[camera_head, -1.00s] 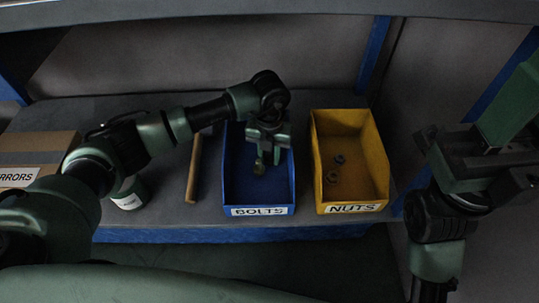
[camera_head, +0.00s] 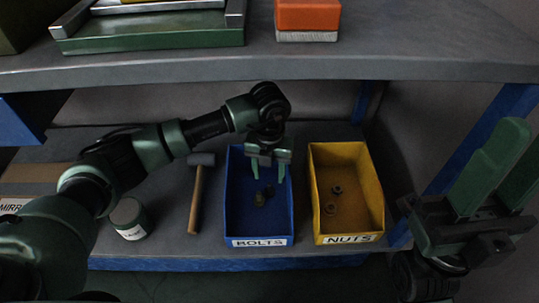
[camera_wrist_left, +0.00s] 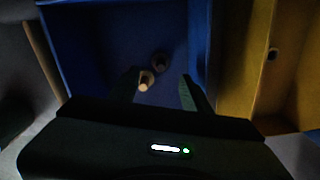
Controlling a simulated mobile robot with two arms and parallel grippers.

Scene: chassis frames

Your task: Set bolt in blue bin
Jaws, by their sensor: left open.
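The blue bin (camera_head: 231,215), labelled BOLTS, stands on the lower shelf. Two bolts lie close together on its floor, one bolt (camera_head: 268,190) a little behind the other bolt (camera_head: 260,199). In the left wrist view the nearer bolt (camera_wrist_left: 146,80) shows a light end, and the farther bolt (camera_wrist_left: 160,61) is dark. My left gripper (camera_head: 267,172) is open and empty, pointing down inside the bin's opening above the bolts. My right gripper (camera_head: 490,175) is at the right edge, away from the bins, its fingers pointing up; I cannot tell their gap.
A yellow bin (camera_head: 376,205), labelled NUTS, with nuts (camera_head: 332,199) inside stands right of the blue bin. A hammer (camera_head: 195,195) and a labelled can (camera_head: 130,218) are to the left, with a cardboard box (camera_head: 30,185) beyond. The upper shelf (camera_head: 300,67) overhangs behind my left arm.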

